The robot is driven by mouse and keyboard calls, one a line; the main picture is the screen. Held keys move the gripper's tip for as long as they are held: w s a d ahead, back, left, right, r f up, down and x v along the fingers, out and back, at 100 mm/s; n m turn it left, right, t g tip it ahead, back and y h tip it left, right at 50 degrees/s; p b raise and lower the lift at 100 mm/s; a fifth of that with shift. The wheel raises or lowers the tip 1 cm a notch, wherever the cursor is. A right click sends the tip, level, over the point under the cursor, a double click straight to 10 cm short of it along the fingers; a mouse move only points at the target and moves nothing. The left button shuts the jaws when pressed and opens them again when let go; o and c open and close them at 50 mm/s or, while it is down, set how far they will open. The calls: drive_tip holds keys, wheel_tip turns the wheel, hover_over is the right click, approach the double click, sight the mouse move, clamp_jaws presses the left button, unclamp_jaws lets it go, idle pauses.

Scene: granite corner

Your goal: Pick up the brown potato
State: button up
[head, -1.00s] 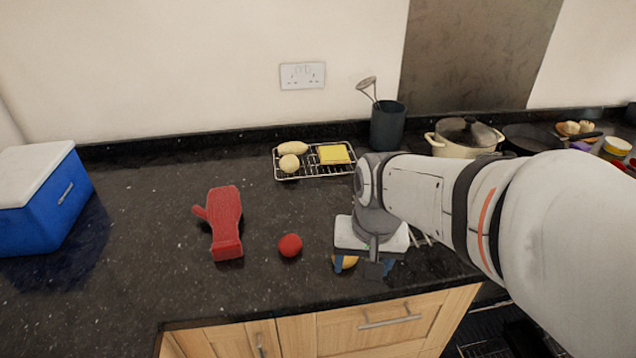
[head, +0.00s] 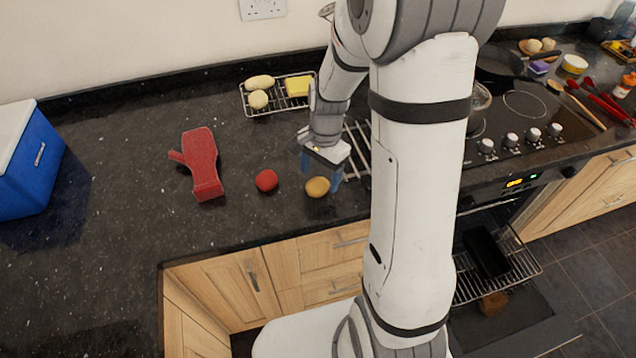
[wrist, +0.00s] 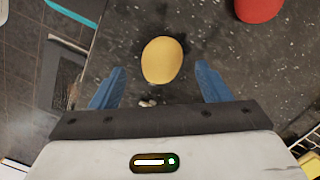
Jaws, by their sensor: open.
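The yellowish-brown potato (head: 317,187) lies on the dark granite counter near its front edge, right of a red ball-shaped item. It also shows in the wrist view (wrist: 162,60), ahead of the fingers and roughly centred between them. My gripper (head: 321,172) is just behind and above the potato, with its blue fingers apart. In the wrist view my gripper (wrist: 158,86) is open with nothing between the fingertips. The potato appears untouched.
The red round item (head: 266,180) and a red oven mitt (head: 201,165) lie to the left. A wire rack (head: 262,112) behind holds pale, potato-like items and a yellow block. A second rack (head: 357,150) is close right of the gripper. The counter edge is close in front.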

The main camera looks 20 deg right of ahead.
sight(318, 179)
drive_tip(key=shift+a+f, duration=0.2)
drive_tip(key=shift+f, duration=1.6)
drive_tip(key=shift+c, duration=0.4)
drive_tip(key=c, duration=1)
